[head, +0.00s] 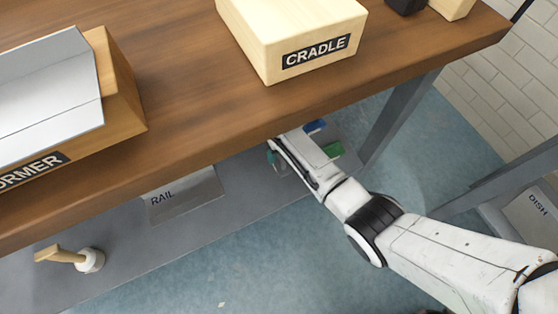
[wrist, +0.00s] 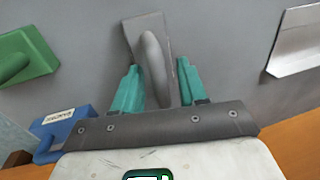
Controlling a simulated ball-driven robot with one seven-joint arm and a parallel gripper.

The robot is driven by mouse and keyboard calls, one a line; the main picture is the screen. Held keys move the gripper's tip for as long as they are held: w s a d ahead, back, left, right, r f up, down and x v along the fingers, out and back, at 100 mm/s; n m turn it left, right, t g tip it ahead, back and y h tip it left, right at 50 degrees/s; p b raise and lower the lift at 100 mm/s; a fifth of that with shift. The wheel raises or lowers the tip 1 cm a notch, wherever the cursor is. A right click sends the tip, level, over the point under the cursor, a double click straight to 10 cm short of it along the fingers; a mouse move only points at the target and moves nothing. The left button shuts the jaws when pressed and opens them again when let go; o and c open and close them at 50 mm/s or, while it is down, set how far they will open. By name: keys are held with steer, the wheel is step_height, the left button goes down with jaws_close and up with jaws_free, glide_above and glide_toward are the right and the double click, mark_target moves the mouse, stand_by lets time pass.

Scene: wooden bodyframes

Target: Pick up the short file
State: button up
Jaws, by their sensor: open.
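My gripper (wrist: 159,78) is open, with its two teal fingers apart. A grey tool (wrist: 153,56) with a flat, plate-like end and a rounded handle lies on the grey surface. Its handle runs between the fingers, and I cannot tell whether they touch it. No label shows on this tool, so I cannot tell whether it is the short file. In the head view my gripper (head: 274,158) is under the bench top, over the lower shelf; the bench edge and my arm hide the grey tool there.
A green tool (wrist: 25,56) and a blue labelled thing (wrist: 66,131) lie to the left; a bent metal piece (wrist: 297,45) is at right. The wooden bench top (head: 200,100) overhangs the grey shelf (head: 120,250). The cradle box (head: 300,40) stands above. A mallet-like tool (head: 75,258) is front left.

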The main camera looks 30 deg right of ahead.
mark_target(280, 154)
jaws_close()
stand_by(0.3)
steer(key=shift+r, duration=0.2)
steer(key=shift+r, duration=0.2)
steer(key=r+p, duration=0.1)
steer(key=r, duration=0.1)
steer(key=r+p, duration=0.1)
steer(key=shift+s+r+p, duration=0.25)
steer(key=shift+p, duration=0.05)
steer(key=s+r+p, duration=0.7)
steer(key=s+r, duration=0.1)
steer(key=s, duration=0.5)
steer(key=shift+s+r+p, duration=0.25)
steer(key=shift+r+p, duration=0.05)
steer(key=shift+r, duration=0.1)
